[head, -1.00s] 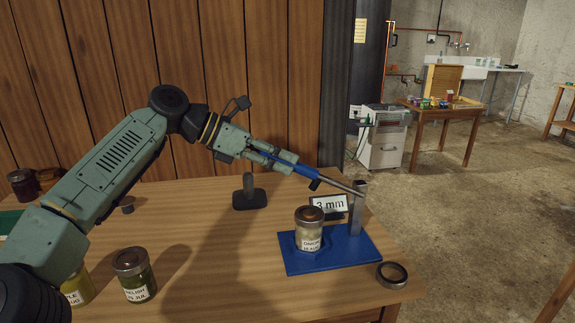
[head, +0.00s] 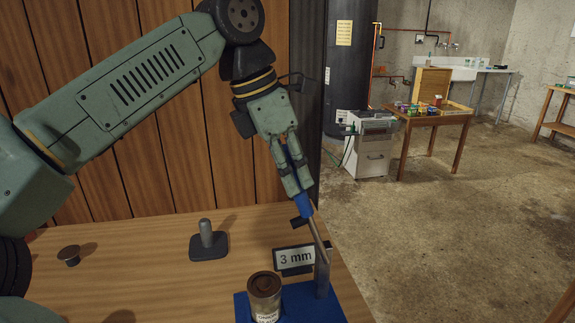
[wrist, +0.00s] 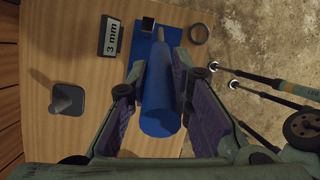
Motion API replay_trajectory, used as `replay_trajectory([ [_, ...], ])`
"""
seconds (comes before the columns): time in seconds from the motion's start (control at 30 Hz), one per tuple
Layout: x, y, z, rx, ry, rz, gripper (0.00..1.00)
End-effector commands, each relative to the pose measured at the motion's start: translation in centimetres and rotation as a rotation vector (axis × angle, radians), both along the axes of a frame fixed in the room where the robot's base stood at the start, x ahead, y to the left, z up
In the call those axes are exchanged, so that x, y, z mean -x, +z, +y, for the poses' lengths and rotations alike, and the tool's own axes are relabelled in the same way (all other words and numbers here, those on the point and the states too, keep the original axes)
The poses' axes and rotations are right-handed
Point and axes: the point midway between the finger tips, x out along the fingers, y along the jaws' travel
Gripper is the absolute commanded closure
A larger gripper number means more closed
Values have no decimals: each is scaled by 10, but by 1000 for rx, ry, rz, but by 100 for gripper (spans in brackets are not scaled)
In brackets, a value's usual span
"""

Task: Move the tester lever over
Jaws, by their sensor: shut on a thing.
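The tester has a blue base (head: 334,305), a grey upright post (head: 322,278) and a lever. The lever's metal rod (head: 318,240) slopes steeply up and left from the post to a blue handle (head: 304,207). My gripper (head: 298,190) is shut on that handle; in the wrist view the blue handle (wrist: 160,95) lies between the two purple-padded fingers.
A "3 mm" sign (head: 294,258) stands just behind the base. A grey stand with a knob (head: 208,241) and a small brown knob-like piece (head: 69,255) are on the table to the left. The table's right edge is close.

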Motion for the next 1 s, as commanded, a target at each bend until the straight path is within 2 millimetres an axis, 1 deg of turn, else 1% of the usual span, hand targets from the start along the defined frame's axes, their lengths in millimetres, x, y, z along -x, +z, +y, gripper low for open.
replay_trajectory([
  [0.03,0,3,-2,-6,-1,1,100],
  [0.57,1,2,-3,-27,-2,10,100],
  [0.6,1,2,-3,-26,-4,10,78],
  [0.9,1,2,-3,-27,-3,11,60],
  [1.0,1,2,-2,-28,-2,10,60],
])
